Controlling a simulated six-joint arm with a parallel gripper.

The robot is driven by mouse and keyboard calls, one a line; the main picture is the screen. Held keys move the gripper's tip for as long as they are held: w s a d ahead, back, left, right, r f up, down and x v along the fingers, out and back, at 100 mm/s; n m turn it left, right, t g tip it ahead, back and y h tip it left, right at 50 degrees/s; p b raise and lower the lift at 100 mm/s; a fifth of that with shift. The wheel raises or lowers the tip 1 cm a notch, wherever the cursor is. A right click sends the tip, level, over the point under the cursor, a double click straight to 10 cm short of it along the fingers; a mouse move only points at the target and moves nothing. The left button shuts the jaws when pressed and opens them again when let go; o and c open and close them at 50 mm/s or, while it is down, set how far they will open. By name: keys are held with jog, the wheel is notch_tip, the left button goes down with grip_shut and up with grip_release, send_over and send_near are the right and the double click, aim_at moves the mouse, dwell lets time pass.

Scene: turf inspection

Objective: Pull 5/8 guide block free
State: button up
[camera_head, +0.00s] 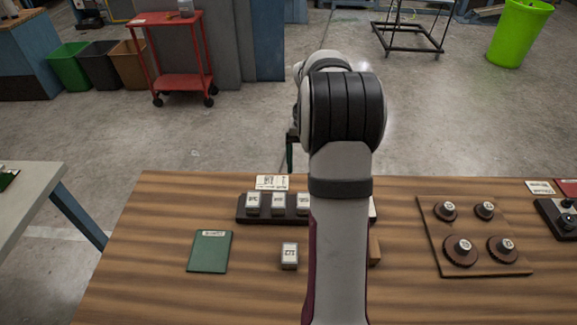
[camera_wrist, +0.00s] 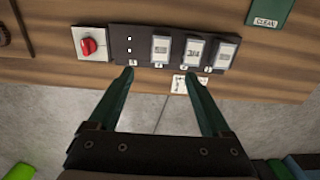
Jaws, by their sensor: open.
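A dark rack (camera_head: 241,212) stands near the far edge of the wooden table, partly hidden by my arm. It holds small pale-topped guide blocks; three show, at left (camera_head: 253,203), middle (camera_head: 278,203) and right (camera_head: 302,203). Their labels are too small to read surely, so I cannot tell which is 5/8. The wrist view shows the rack (camera_wrist: 120,42) with three blocks, the nearest to its bare end being one block (camera_wrist: 161,49). My gripper (camera_wrist: 157,75) is open and empty, its fingertips at the rack's far-side edge. The head view hides most of it behind my arm.
A loose labelled block (camera_head: 289,256) and a green pad (camera_head: 209,252) lie in front of the rack. A white card (camera_head: 272,183) lies behind it. A red knob (camera_wrist: 88,46) sits beside the rack. A board with round knobs (camera_head: 482,262) is at right.

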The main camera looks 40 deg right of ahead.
notch_tip(320, 180, down, 14)
jog(key=shift+a+r, duration=0.1)
jog(key=shift+c, duration=0.3)
jog(key=shift+r, duration=0.1)
grip_shut()
dwell(0.4)
